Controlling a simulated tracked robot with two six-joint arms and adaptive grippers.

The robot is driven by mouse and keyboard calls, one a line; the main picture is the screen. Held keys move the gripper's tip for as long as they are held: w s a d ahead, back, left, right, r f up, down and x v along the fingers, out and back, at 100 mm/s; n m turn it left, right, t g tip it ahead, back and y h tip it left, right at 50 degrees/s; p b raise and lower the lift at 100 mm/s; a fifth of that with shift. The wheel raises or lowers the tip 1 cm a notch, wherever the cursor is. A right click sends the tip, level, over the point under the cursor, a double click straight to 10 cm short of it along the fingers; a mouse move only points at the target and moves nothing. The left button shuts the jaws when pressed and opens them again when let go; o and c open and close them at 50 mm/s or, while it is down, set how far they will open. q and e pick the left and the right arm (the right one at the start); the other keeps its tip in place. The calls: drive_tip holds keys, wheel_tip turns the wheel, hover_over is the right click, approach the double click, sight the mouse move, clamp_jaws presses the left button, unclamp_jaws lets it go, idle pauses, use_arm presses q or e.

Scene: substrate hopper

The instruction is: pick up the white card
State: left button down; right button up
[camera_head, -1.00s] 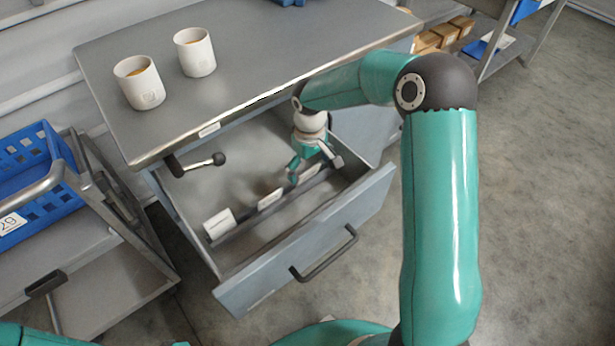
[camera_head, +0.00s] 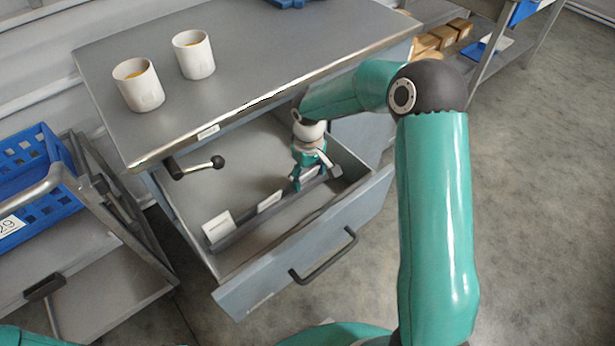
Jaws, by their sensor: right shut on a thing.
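Inside the open drawer, white cards stand along a dark divider rail. One white card (camera_head: 218,226) is at the near left end and another (camera_head: 269,201) is in the middle. The third white card (camera_head: 309,174) is at the right end, partly hidden by my right gripper (camera_head: 316,181). My right gripper reaches down into the drawer from above and is shut on this third card, which is still low at the rail. My left gripper is out of view; only a bit of my left arm shows at the bottom left.
The drawer front (camera_head: 312,245) with its dark handle stands pulled out. The grey cabinet top (camera_head: 250,62) overhangs the drawer and carries two white cups (camera_head: 138,85) (camera_head: 193,54). A crank lever (camera_head: 195,166) sticks out at the left. A blue crate (camera_head: 35,180) stands on a cart.

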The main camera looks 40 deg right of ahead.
wheel_tip(320, 180, up, 20)
drive_tip(key=p, duration=0.2)
idle(0.4)
drive_tip(key=shift+p, duration=0.3)
idle(0.6)
